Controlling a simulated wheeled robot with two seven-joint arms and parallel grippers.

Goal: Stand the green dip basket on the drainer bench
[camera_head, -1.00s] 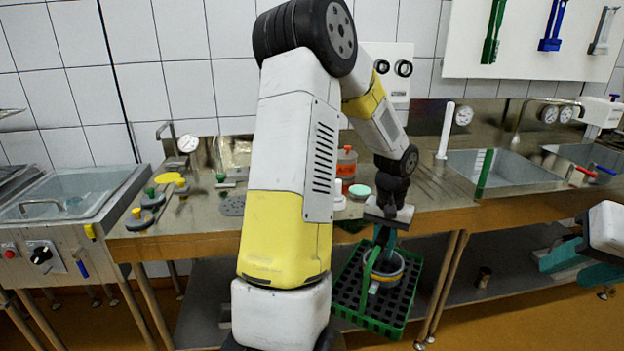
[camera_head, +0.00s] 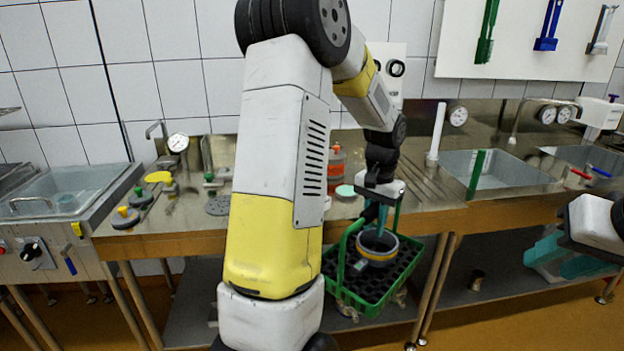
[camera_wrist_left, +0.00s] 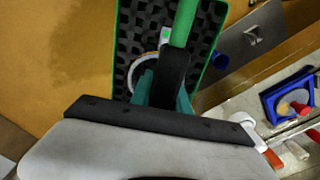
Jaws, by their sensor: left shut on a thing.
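The green dip basket (camera_head: 352,299) has a dark gridded floor and a tall green handle, and a round yellow-rimmed mould (camera_head: 376,245) sits in it. My left gripper (camera_head: 380,208) is shut on the handle, and the basket hangs in front of the bench, below its top. In the left wrist view the green handle (camera_wrist_left: 184,22) runs up between the teal fingers, partly hidden by them. The steel drainer bench (camera_head: 425,190) has a ridged top behind the basket.
A red-capped jar (camera_head: 337,165) and a pale green disc (camera_head: 346,191) stand on the bench behind my left arm. A white upright post (camera_head: 436,135) and a sink (camera_head: 500,175) are to the right. The ridged strip between looks clear.

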